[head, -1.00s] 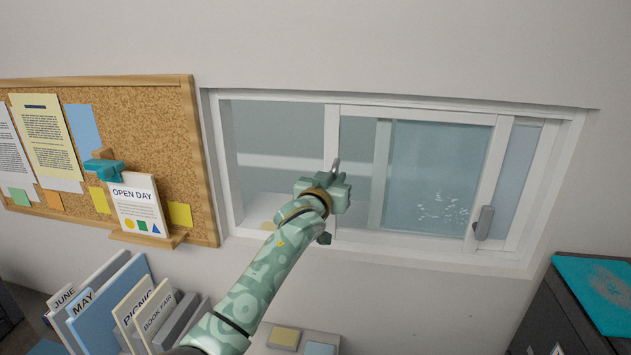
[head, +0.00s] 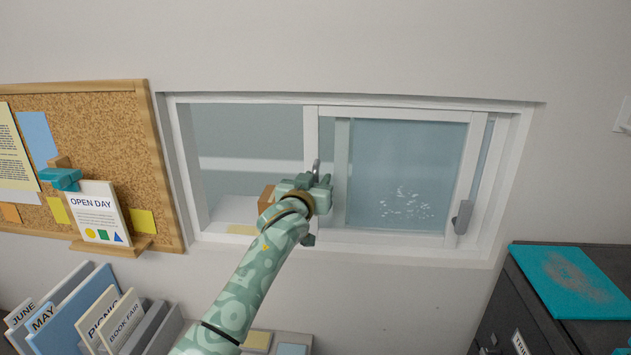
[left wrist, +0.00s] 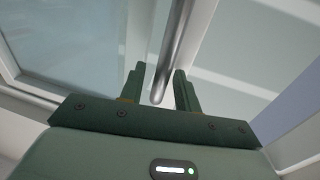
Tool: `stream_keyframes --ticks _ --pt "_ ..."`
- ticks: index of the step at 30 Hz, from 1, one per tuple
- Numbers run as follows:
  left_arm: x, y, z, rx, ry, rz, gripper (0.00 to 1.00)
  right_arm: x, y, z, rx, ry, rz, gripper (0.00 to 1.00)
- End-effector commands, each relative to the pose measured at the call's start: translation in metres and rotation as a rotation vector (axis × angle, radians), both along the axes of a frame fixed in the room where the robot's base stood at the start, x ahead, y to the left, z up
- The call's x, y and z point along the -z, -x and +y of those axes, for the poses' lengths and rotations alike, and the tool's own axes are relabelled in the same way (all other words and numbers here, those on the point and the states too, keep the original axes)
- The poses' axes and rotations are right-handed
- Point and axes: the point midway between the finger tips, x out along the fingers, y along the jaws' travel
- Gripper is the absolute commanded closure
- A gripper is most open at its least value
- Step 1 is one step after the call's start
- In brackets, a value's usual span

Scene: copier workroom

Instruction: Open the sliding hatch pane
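The hatch pane (head: 404,110) is a white-framed glass panel in a white window frame (head: 380,252) in the wall. It stands towards the right of the frame, with a clear opening to its left. An upright metal bar handle (head: 316,165) is on its left stile; it also shows in the left wrist view (left wrist: 173,50). My left gripper (head: 319,180) is at this bar. In the left wrist view, its fingers (left wrist: 160,85) are apart on either side of the bar, with a gap showing on the left side. My right gripper is out of view.
A grey latch-like piece (head: 462,217) sits on the pane's right stile. A corkboard (head: 110,120) with an OPEN DAY card (head: 98,210) hangs at the left. Files (head: 80,310) stand below it. A dark cabinet (head: 500,300) with a teal mat (head: 570,280) stands at the right.

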Motion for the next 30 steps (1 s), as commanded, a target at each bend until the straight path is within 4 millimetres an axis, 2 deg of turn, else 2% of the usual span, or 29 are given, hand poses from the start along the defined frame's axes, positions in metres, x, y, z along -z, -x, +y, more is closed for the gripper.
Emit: stream_keyframes --ticks 5,10,14,24,30 --pt "0.001 0.002 0.001 0.000 0.000 0.001 0.68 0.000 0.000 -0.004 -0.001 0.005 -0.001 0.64" --pt "0.001 0.019 0.005 -0.001 0.001 0.000 0.68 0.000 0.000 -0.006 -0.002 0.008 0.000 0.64" --pt "0.002 0.045 0.010 0.000 0.001 0.000 0.68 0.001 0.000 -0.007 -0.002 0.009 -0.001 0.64" --pt "0.003 0.124 0.028 0.000 0.001 0.001 0.68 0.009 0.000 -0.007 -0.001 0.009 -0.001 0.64" --pt "0.001 0.152 0.034 0.000 0.000 0.001 0.68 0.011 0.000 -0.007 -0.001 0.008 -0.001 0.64"
